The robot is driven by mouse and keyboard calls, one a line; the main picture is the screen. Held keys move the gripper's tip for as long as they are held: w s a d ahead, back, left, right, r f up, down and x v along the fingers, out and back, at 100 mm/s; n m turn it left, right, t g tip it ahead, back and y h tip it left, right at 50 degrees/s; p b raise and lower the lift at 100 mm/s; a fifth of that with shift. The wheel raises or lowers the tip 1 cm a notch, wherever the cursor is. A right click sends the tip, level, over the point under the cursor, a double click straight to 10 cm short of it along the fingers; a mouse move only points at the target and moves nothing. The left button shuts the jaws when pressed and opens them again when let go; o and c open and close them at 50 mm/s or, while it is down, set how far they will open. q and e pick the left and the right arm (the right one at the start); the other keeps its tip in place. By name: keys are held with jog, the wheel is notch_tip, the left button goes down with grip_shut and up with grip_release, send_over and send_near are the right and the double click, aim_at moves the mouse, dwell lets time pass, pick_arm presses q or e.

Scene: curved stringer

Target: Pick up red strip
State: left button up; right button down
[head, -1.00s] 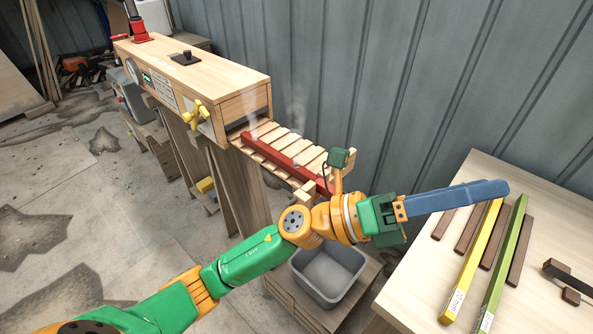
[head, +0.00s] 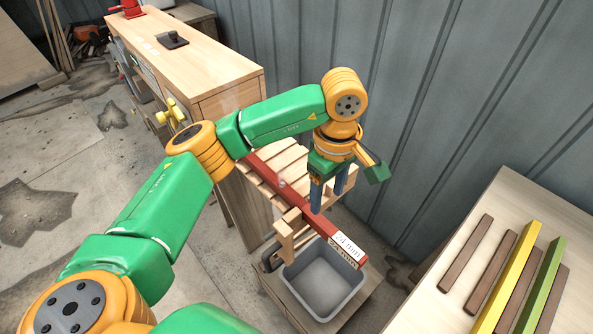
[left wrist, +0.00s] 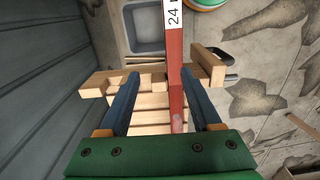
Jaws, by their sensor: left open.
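The red strip (head: 299,206) lies on a slatted wooden rack (head: 262,184) in front of the wooden box, and its labelled end sticks out over the grey bin. My left gripper (head: 328,202) points down over the strip, its blue fingers open. In the left wrist view the red strip (left wrist: 176,85) runs between the two open fingers (left wrist: 163,100), closer to the right one. Its white label reads 24 and is cut off at the top edge. The strip's far end is hidden behind my left arm in the head view. My right gripper does not show.
The grey bin (head: 349,295) stands below the rack's end. A wooden box (head: 214,75) stands behind at the left. A table (head: 437,257) at the right holds a yellow strip (head: 511,275), a green strip (head: 544,283) and several brown bars. A corrugated wall is close behind.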

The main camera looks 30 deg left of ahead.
aim_at(319, 218)
pick_arm(q)
jog(key=s+p, duration=0.1)
jog(key=s+f+p, duration=0.1)
jog(key=shift+s+a+f, duration=0.15)
jog(key=shift+s+f, duration=0.15)
jog(key=shift+s, duration=0.1)
notch_tip(319, 218, down, 4)
jog(key=shift+r, duration=0.15)
jog(key=shift+w, duration=0.3)
jog(key=shift+c, duration=0.4)
jog(key=shift+s, duration=0.2)
grip_shut()
jog(key=shift+w, duration=0.1)
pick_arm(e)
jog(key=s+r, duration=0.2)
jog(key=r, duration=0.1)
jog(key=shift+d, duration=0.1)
